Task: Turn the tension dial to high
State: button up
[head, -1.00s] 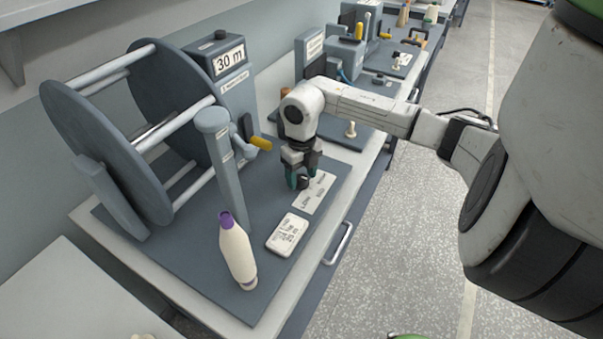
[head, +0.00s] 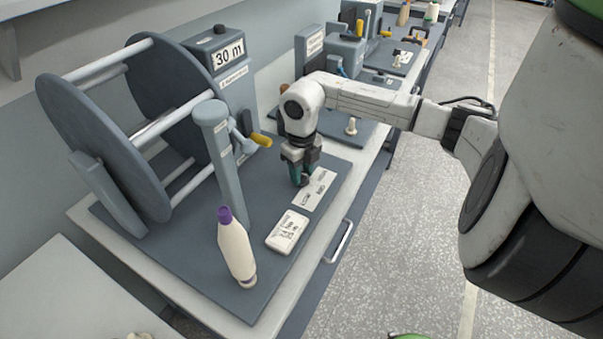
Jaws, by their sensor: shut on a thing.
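My gripper (head: 303,180) points down at the back edge of a pale label plate (head: 316,190) on the dark base board. Its fingers are close together and shut on a small dark knob, the tension dial, which they mostly hide. The dial's pointer and setting cannot be made out. The plate carries printed words too small to read with certainty.
A large reel frame (head: 105,130) stands at the left, with a grey post (head: 230,165) and a yellow-handled lever (head: 260,140). A "30 m" counter (head: 229,52) stands behind.

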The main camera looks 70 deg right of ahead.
aim_at(302, 174)
jog(key=n+b, duration=0.2)
jog(key=b, duration=0.1)
jog(key=n+b, duration=0.1)
jog(key=n, duration=0.1)
jog(key=shift+f+b, duration=0.25)
jog(key=shift+b, duration=0.1)
jog(key=n+b, duration=0.4)
jog(key=shift+r+n, duration=0.2)
jog(key=shift+n, duration=0.1)
jog(key=shift+r, duration=0.1)
jog(key=o, duration=1)
jog(key=shift+o, duration=0.2)
notch_tip(302, 174, up, 11)
jog(key=b, duration=0.1)
jog(key=shift+f, duration=0.2)
